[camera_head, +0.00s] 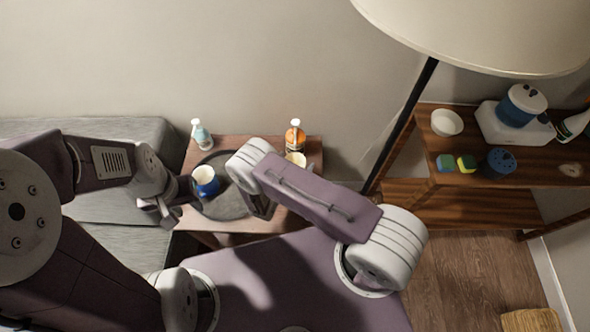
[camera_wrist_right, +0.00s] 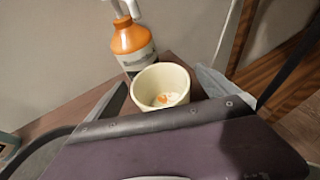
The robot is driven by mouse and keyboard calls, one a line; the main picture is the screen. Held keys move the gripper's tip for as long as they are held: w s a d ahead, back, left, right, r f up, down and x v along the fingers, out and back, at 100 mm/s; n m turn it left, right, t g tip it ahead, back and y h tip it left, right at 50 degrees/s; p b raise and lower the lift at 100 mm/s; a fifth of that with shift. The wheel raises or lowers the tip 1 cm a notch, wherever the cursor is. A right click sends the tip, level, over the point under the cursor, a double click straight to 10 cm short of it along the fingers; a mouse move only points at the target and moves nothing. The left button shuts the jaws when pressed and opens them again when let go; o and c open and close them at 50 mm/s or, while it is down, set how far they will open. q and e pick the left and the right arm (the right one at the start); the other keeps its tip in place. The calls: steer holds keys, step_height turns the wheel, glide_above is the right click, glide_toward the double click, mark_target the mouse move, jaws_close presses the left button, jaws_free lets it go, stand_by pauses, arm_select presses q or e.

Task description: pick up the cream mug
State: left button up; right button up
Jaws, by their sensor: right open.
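The cream mug (camera_wrist_right: 160,86) stands upright on the small wooden table. It holds something whitish with an orange patch. In the head view the mug (camera_head: 296,159) shows beside my right wrist, its lower part hidden by the arm. My right gripper (camera_wrist_right: 163,80) is open, with one finger on each side of the mug in the wrist view; whether either finger touches it I cannot tell. My left gripper (camera_head: 172,204) is at the table's left edge, beside a blue mug (camera_head: 206,184). Its fingers look apart, with nothing seen between them.
An orange pump bottle (camera_wrist_right: 131,42) stands just behind the cream mug. A pale blue bottle (camera_head: 201,136) stands at the table's back left. A dark round tray (camera_head: 222,208) lies under the blue mug. A lamp shade (camera_head: 480,30) and a wooden shelf (camera_head: 440,196) are at the right.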

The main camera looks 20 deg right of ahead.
steer(key=c, duration=2.1)
steer(key=shift+r, duration=0.15)
